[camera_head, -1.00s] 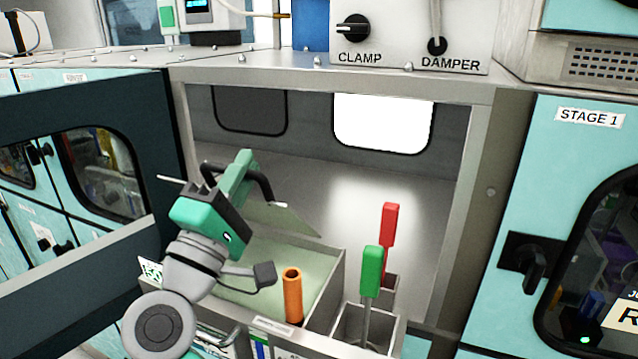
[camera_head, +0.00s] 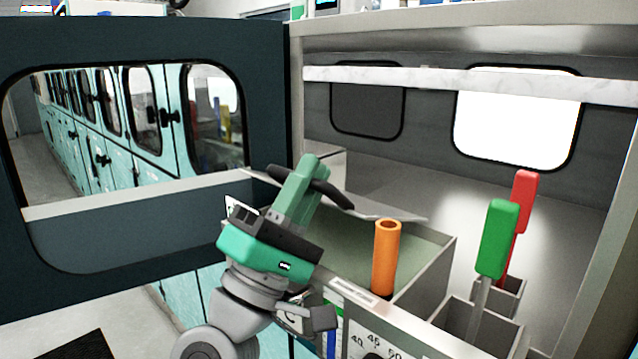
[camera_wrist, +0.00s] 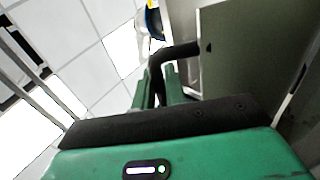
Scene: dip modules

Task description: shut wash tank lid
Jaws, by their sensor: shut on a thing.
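The wash tank (camera_head: 437,272) is an open metal box with greenish liquid in it, inside the cabinet. Its lid (camera_head: 385,209) is a thin grey metal plate, tilted at a low angle above the tank's back left part; the front right part of the tank is uncovered. The lid has a black bar handle (camera_head: 338,197). My gripper (camera_head: 318,183) is shut on this handle. In the wrist view my green fingers (camera_wrist: 163,88) are around the black handle (camera_wrist: 182,51), with the lid (camera_wrist: 235,60) to its right. My gripper partly hides the tank's left side.
An orange tube (camera_head: 386,258) stands upright at the tank's front edge. A green-handled tool (camera_head: 497,240) and a red-handled tool (camera_head: 523,203) stand in small metal bins to the right. A dark open door with a window (camera_head: 120,205) is at the left.

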